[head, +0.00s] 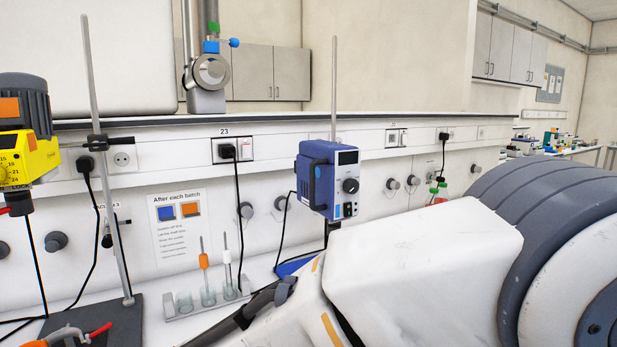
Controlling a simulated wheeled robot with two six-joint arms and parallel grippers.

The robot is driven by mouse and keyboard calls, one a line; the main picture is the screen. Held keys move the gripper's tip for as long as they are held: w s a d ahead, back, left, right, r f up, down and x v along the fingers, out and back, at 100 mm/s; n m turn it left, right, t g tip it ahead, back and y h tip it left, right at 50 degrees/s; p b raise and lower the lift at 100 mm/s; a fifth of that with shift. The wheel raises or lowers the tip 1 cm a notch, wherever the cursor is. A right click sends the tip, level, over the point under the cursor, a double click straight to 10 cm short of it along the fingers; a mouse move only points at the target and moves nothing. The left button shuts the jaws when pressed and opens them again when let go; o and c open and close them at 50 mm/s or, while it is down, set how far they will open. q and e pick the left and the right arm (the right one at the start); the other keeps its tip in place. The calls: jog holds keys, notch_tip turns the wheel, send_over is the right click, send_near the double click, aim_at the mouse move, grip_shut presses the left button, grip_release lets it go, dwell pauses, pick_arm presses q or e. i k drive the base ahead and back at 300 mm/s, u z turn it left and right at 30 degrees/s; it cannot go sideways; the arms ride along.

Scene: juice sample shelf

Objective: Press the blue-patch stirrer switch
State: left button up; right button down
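I cannot tell the switch's position. A blue surface (292,267) shows low behind my arm, partly hidden. A yellow stirrer (32,158) with an orange patch (9,107) stands at the far left, cut by the edge. My large white and grey arm fills the lower right and hides the bench below the blue stirrer. I see neither gripper's fingertips.
A notice (177,228) with blue and orange squares is on the wall. A small rack (205,304) with glassware and stirring rods stands on the bench. A metal rod (103,170) rises at left. Black cables hang from wall sockets, one from the numbered socket (232,149) beside the blue stirrer.

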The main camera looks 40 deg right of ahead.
aim_at(348, 210)
jog(key=z, duration=1.4)
jog(key=k, duration=1.35)
jog(key=z, duration=0.65)
jog(key=i, duration=1.65)
jog(key=u, duration=0.5)
